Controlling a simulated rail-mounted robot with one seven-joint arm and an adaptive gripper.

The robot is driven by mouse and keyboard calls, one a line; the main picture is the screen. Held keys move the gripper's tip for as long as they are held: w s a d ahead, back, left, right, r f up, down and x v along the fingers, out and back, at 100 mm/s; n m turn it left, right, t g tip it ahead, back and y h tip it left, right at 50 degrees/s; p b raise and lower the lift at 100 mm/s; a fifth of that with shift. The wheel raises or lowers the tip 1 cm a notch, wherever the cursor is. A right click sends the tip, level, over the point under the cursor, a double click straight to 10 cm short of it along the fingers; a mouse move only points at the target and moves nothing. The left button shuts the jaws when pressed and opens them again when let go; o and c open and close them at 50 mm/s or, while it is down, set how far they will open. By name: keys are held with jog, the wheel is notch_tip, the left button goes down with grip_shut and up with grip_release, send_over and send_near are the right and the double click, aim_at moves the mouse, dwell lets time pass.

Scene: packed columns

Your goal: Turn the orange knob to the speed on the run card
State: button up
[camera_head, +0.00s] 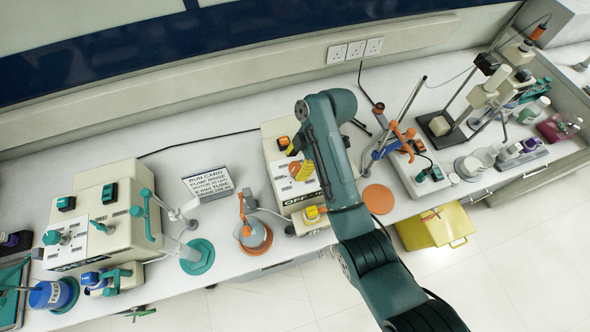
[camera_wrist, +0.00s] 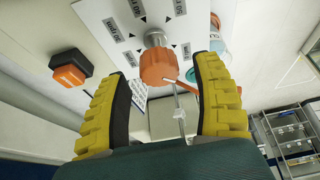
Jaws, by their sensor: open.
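My gripper (camera_wrist: 164,70) is open in the wrist view. Its yellow ribbed fingers stand on either side of the knob, with gaps. In the head view my gripper (camera_head: 309,160) is over the cream pump box (camera_head: 277,133), close by the knob (camera_head: 303,172), which is partly covered. The white run card (camera_head: 208,184) stands left of that box; its speed line is not clearly legible.
An orange rocker switch (camera_wrist: 70,70) is beside the dial. A second cream box (camera_head: 104,205) with teal knobs stands at left. A flask on an orange ring (camera_head: 254,238) stands between the boxes. A stirrer unit (camera_head: 417,165) and orange disc (camera_head: 378,199) are at right.

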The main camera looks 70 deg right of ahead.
jog(key=shift+w+a+f, duration=0.15)
jog(key=shift+w+f, duration=0.05)
jog(key=shift+f, duration=0.45)
jog(key=c, duration=1.2)
jog(key=shift+p, duration=0.3)
jog(key=m+p, duration=0.2)
jog(key=m+h+p, duration=0.1)
jog(key=m+p, duration=0.1)
jog(key=shift+a+r+h, duration=0.1)
jog(key=shift+r+h, duration=0.05)
jog(key=shift+h, duration=0.15)
jog(key=m+h+p, duration=0.1)
jog(key=m+p, duration=0.1)
jog(key=m, duration=0.1)
jog(key=m+h+p, duration=0.1)
jog(key=m+p, duration=0.2)
jog(key=shift+m, duration=0.4)
jog(key=m, duration=0.1)
jog(key=m+h+p, duration=0.1)
jog(key=m, duration=0.1)
jog(key=m+h+p, duration=0.1)
jog(key=m, duration=0.1)
jog(key=shift+f+g, duration=0.25)
jog(key=shift+g, duration=0.05)
jog(key=m, duration=0.2)
jog(key=m+g+h, duration=0.1)
jog(key=m, duration=0.2)
jog(key=shift+g, duration=0.3)
jog(key=shift+s+m, duration=0.1)
jog(key=shift+m, duration=0.3)
